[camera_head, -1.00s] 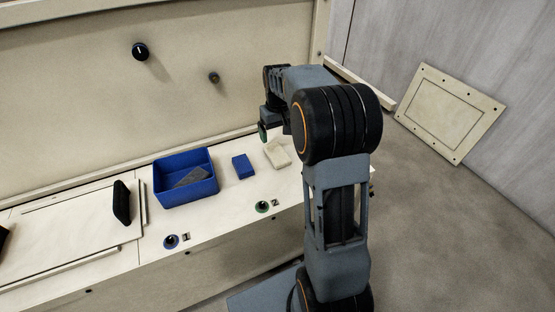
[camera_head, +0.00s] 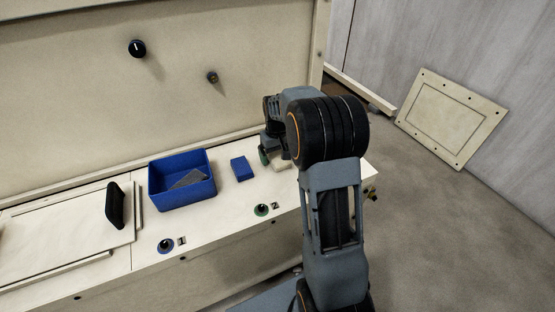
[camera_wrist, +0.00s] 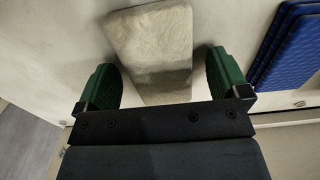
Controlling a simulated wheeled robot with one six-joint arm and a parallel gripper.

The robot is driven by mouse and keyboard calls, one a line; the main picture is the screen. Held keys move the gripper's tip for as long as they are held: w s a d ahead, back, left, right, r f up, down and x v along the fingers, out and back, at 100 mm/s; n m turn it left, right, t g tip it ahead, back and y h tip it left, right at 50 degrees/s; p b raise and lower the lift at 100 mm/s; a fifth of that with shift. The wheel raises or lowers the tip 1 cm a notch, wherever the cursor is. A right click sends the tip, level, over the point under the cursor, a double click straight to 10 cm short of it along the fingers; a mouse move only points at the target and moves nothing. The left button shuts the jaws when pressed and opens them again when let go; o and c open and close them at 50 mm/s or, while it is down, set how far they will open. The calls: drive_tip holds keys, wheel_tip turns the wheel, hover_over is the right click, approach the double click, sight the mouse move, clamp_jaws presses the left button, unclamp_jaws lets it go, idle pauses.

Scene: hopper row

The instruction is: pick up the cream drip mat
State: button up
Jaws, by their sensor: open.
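The cream drip mat (camera_wrist: 152,48) is a pale, mottled rectangular block lying on the cream counter. In the wrist view it lies between the two green-padded fingers of my gripper (camera_wrist: 162,82), with a gap at each side. My gripper is open and empty. In the head view my gripper (camera_head: 275,153) is low over the counter, and the mat (camera_head: 281,168) is mostly hidden behind it and my arm.
A blue block (camera_head: 242,168) lies just left of the mat; it also shows at the right in the wrist view (camera_wrist: 290,45). A blue bin (camera_head: 183,195) holding a grey piece stands further left. A green-based knob (camera_head: 261,210) is on the counter's front.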

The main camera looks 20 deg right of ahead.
sight(277, 156)
drive_tip(key=c, duration=1)
drive_tip(key=shift+r, duration=0.2)
drive_tip(key=shift+r+p, duration=0.3)
drive_tip(key=shift+r, duration=0.3)
wheel_tip(277, 156, up, 2)
drive_tip(key=shift+s+r+p, duration=0.15)
drive_tip(key=shift+r+p, duration=0.05)
drive_tip(key=shift+p, duration=0.2)
drive_tip(key=s+a+r+p, duration=0.3)
drive_tip(key=s+r, duration=0.6)
drive_tip(key=s, duration=0.4)
drive_tip(key=shift+a, duration=0.3)
drive_tip(key=shift+s, duration=0.1)
drive_tip(key=shift+r+p, duration=0.15)
drive_tip(key=shift+p, duration=0.15)
